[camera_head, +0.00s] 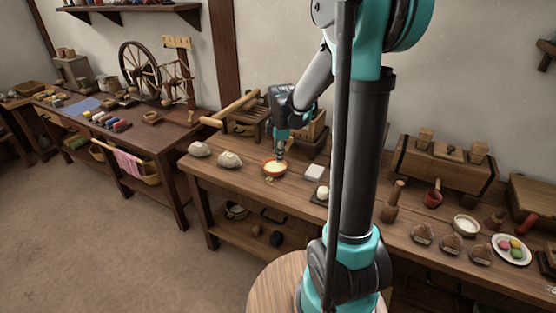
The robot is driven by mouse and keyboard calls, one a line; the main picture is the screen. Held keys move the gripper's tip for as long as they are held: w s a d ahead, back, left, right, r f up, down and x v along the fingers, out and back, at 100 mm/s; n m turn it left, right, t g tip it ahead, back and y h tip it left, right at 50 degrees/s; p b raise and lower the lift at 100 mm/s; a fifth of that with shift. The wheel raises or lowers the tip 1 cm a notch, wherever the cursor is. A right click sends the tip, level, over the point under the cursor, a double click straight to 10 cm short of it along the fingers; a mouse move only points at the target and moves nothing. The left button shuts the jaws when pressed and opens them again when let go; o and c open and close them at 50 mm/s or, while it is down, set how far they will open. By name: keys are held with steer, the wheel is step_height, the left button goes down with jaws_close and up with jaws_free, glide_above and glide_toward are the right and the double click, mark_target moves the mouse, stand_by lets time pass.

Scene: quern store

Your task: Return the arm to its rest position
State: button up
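My arm (372,150) rises from the round wooden top and its end reaches over the workbench. My gripper (281,153) points down at a small orange-brown bowl (270,173) with pale yellow contents. The fingertips are very small here, and I cannot tell whether they are in the bowl, on its rim or just behind it. I also cannot tell whether the gripper is open or shut, or holds anything.
Two grey stones (229,160) lie left of the bowl, and a white block (315,172) lies to its right. A wooden pole (228,110) and a crate are behind. A mortar (391,204), small bowls and a plate (511,249) crowd the right. Open floor (110,250) lies left.

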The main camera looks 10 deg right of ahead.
steer(key=shift+s+r, duration=0.15)
steer(key=shift+r, duration=0.45)
steer(key=s+d+f+m, duration=0.2)
steer(key=s+m, duration=0.7)
steer(key=s, duration=0.2)
steer(key=s+d+f+m+t, duration=0.1)
steer(key=s+d+f+m, duration=0.1)
steer(key=s+m, duration=0.7)
steer(key=s+d, duration=0.1)
steer(key=s, duration=0.2)
steer(key=shift+d+f+t, duration=0.25)
steer(key=shift+d+t, duration=0.05)
steer(key=shift+d, duration=0.05)
